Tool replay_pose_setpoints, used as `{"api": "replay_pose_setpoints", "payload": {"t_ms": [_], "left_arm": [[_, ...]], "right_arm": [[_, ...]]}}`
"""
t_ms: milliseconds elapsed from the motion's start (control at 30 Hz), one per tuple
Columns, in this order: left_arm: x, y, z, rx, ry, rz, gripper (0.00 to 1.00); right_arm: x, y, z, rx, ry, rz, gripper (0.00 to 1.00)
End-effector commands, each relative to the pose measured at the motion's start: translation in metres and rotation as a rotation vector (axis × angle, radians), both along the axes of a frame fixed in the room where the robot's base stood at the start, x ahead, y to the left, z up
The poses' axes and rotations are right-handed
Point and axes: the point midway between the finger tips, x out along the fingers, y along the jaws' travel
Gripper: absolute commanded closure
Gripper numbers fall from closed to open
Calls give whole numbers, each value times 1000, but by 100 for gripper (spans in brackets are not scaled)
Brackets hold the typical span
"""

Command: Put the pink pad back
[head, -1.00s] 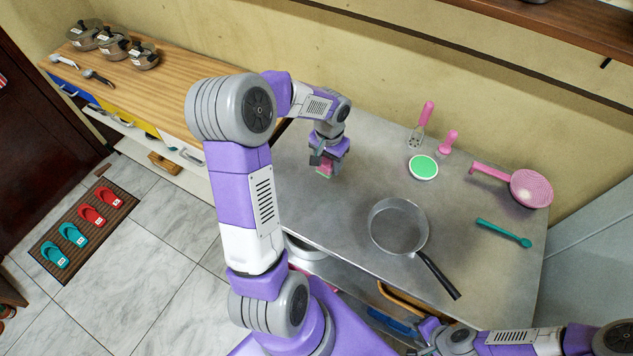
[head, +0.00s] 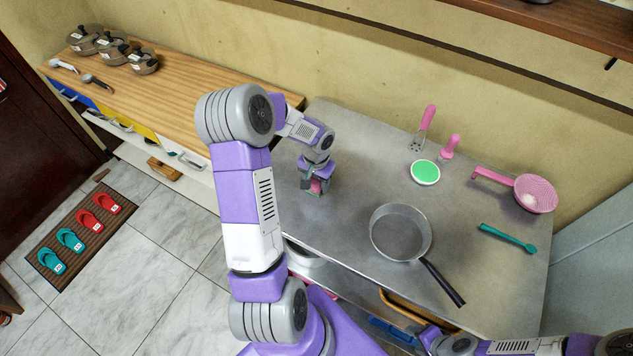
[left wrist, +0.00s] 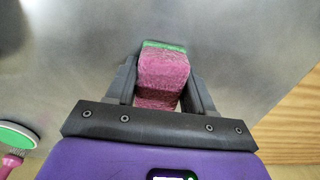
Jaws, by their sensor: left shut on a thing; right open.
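The pink pad (head: 314,187) is a small pink block with a green layer on one face. My left gripper (head: 313,184) is shut on it over the left part of the grey metal counter. In the left wrist view, the pad (left wrist: 163,75) sits between the two dark fingers (left wrist: 163,90), its green edge pointing away from the wrist. I cannot tell whether the pad touches the counter. My right gripper (head: 436,342) is low at the bottom edge of the head view, by the counter's front, partly cut off.
A frying pan (head: 400,233), a round green-topped pink-handled item (head: 425,172), pink utensils (head: 428,118), a pink strainer (head: 535,193) and a teal spoon (head: 508,237) lie to the right on the counter (head: 350,140). A wooden worktop (head: 175,90) adjoins on the left.

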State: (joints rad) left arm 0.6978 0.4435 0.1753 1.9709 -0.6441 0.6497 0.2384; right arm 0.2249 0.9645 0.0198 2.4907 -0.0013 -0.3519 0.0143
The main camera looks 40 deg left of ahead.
Motion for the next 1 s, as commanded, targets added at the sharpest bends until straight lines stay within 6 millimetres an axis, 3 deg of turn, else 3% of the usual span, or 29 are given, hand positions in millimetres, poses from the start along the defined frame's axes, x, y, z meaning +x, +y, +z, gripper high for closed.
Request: {"api": "replay_pose_setpoints", "payload": {"t_ms": [333,367,500,867,1000], "left_arm": [[0,0,-4,2,-2,0,72],[0,0,-3,2,-2,0,43],[0,0,-2,2,-2,0,22],[0,0,2,2,-2,0,22],[1,1,22,6,-5,0,22]], "right_arm": [[0,0,-4,0,0,0,47],[0,0,-3,0,0,0,47],[0,0,-3,0,0,0,47],[0,0,1,0,0,0,47],[0,0,6,0,0,0,47]]}}
